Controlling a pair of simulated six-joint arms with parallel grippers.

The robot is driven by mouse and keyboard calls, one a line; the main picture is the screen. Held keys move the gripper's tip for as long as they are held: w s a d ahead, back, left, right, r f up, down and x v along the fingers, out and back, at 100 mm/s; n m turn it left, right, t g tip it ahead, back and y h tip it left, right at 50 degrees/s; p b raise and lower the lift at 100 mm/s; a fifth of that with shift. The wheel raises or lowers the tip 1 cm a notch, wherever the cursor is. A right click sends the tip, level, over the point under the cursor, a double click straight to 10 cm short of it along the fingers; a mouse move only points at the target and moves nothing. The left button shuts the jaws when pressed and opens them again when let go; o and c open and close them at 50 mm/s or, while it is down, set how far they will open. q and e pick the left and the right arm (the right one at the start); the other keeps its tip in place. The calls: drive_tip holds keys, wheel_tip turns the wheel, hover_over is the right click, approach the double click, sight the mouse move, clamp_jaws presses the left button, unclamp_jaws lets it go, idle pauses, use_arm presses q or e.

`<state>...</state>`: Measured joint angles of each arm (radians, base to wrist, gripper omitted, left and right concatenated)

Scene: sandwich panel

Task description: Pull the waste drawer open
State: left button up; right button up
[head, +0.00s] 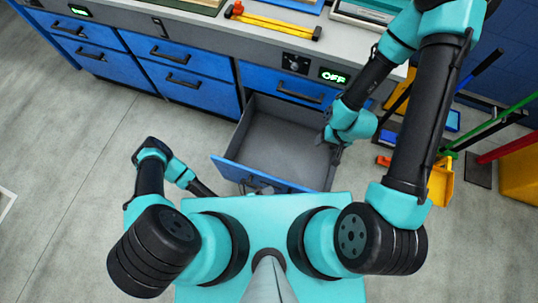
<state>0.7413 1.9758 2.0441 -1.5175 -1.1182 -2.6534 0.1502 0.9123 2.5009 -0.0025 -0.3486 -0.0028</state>
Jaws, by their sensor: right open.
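The waste drawer (280,128) is the grey, empty drawer with a blue front (300,184), pulled well out of the cabinet. A dark handle (262,184) shows on its front, partly hidden by my teal body. My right gripper (336,153) is open at the drawer's right side wall, near the front corner; whether it touches the wall is unclear. My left gripper (208,193) is low beside my body, left of the drawer front. Its fingers are too dark and hidden to tell their state.
Shut blue drawers (190,85) line the cabinet to the left, and another (290,84) sits above the open one. The grey counter (215,27) holds a yellow tool (275,22). A yellow dustpan (440,182) and coloured poles stand at the right. Open floor (70,170) lies left.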

use_arm(q)
drive_tip(key=shift+a, duration=0.15)
idle(0.4)
drive_tip(key=v, duration=1.7)
idle(0.5)
drive_tip(key=shift+s, duration=0.1)
idle(0.3)
drive_tip(key=w+a+r+n+g+y, duration=0.25)
drive_tip(key=w+a+n+y, duration=0.2)
drive_tip(key=w+n, duration=0.35)
drive_tip(key=w+a+r+n+g+y, duration=0.2)
drive_tip(key=w+a+r+n+y, duration=0.1)
drive_tip(key=w+a+n, duration=0.5)
drive_tip(key=w+d+r+n+y, duration=0.1)
drive_tip(key=d+r+n+y, duration=0.1)
drive_tip(key=r+n, duration=0.6)
drive_tip(key=w+d+r+n+g+y, duration=0.1)
drive_tip(key=d+r+n+y, duration=0.2)
drive_tip(key=r+n, duration=0.6)
drive_tip(key=shift+w+r, duration=0.4)
drive_tip(key=shift+r, duration=0.5)
